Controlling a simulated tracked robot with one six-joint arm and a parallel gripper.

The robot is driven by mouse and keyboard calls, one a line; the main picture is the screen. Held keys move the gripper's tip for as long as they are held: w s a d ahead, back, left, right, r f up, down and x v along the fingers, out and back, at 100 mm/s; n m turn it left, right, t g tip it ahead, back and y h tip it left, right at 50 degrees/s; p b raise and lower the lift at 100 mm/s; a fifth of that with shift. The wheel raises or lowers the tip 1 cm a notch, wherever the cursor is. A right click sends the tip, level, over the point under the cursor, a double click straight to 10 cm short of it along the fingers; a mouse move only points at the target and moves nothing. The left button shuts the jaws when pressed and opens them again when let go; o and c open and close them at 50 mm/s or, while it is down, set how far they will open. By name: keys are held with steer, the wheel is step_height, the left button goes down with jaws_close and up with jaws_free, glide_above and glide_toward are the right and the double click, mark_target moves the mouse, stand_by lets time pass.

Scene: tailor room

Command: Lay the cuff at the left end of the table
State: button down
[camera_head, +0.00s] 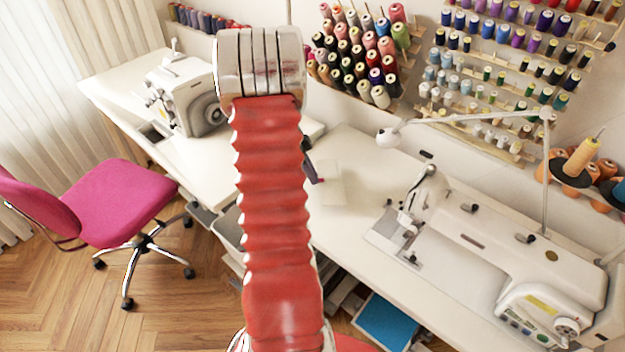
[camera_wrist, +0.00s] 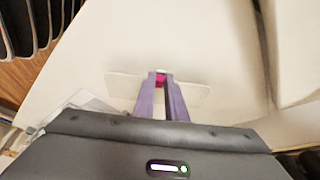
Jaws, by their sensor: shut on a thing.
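My gripper (camera_wrist: 161,77) shows in the wrist view with its two purple fingers close together, their tips over a pale flat piece. That off-white piece, which looks like the cuff (camera_wrist: 122,88), spreads out on both sides of the fingers, low over or against the white table (camera_wrist: 220,40). A small pink-red bit shows between the fingertips; I cannot tell what it belongs to. In the head view my red arm hides most of the gripper, and only a dark purple part (camera_head: 312,166) shows beside it. A pale flat piece (camera_head: 333,188) shows just right of it.
A white sewing machine (camera_head: 185,95) stands toward the left end of the table. A larger sewing machine (camera_head: 480,250) and a lamp (camera_head: 388,136) are on the right. Thread racks (camera_head: 350,60) line the wall. A pink chair (camera_head: 120,200) stands at the left. Bare tabletop (camera_head: 375,165) shows in the middle.

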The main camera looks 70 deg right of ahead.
steer(key=shift+f, duration=0.1)
steer(key=shift+f, duration=1.8)
steer(key=c, duration=1.8)
jaws_free()
steer(key=v, duration=1.2)
